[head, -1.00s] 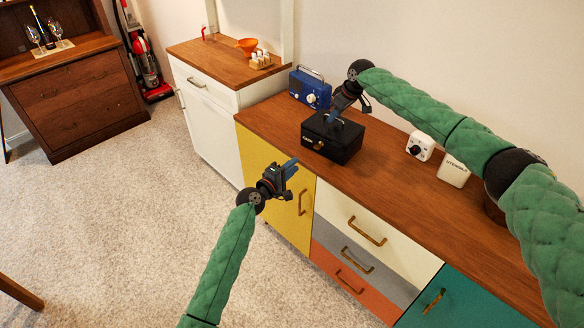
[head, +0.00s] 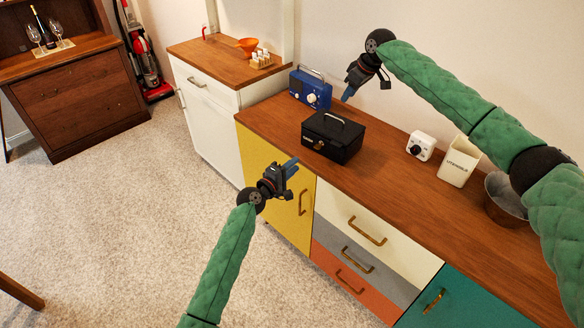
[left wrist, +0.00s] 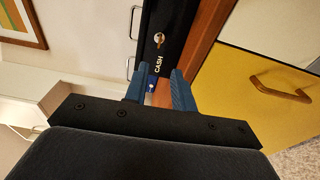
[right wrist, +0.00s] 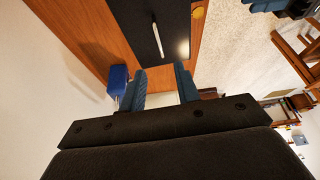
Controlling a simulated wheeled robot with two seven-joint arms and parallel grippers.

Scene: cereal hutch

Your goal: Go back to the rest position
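My left gripper (head: 291,166) is out in front of the yellow cabinet door, apart from everything. In the left wrist view its two blue fingers (left wrist: 164,88) stand apart with nothing between them. My right gripper (head: 350,93) is raised above the sideboard, behind and to the right of the black cash box (head: 335,136). In the right wrist view its fingers (right wrist: 160,84) are apart and empty. The cash box sits closed on the wooden top, its handle on the lid; it also shows in the left wrist view (left wrist: 167,22) and the right wrist view (right wrist: 172,30).
On the sideboard top (head: 395,179) stand a blue radio (head: 310,90), a white timer-like box (head: 421,145), a white utensils holder (head: 459,161) and a metal pot (head: 504,197). A white cabinet (head: 208,112) stands at the left end. Carpet (head: 120,220) is open at left.

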